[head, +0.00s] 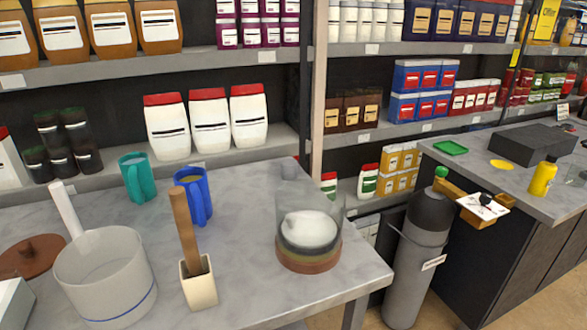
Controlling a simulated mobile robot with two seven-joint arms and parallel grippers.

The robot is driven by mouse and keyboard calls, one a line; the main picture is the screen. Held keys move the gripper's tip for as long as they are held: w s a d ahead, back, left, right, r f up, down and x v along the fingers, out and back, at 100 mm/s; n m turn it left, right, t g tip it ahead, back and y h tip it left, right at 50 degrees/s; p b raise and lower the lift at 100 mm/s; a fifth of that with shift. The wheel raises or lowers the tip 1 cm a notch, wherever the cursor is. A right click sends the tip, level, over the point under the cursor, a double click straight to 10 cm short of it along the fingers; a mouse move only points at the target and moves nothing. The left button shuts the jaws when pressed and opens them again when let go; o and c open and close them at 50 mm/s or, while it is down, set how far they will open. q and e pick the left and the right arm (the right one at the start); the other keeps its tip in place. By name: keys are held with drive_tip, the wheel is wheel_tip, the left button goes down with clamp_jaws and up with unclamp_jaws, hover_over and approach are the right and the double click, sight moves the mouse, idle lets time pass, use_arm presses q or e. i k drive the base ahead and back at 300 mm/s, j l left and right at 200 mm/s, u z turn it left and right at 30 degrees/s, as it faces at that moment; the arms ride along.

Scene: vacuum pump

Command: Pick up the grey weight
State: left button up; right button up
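I cannot pick out the grey weight with certainty. The jar stands near the table's right end on a brown round base (308,263), with a white lump inside. Neither of my grippers is in view.
The grey table (245,270) also holds a large whitish pot (105,280), a cream holder with a wooden handle (198,285), a teal mug (135,178) and a blue mug (197,198). A grey gas cylinder (412,260) stands right of it, beside another counter (470,160).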

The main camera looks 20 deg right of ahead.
sight(289, 166)
drive_tip(key=l, duration=0.4)
drive_tip(key=i+l+z, duration=0.1)
drive_tip(key=l, duration=0.25)
drive_tip(key=i+l, duration=0.15)
drive_tip(key=l, duration=0.2)
drive_tip(key=l+z, duration=0.1)
drive_tip(key=l, duration=0.3)
drive_tip(key=i, duration=0.05)
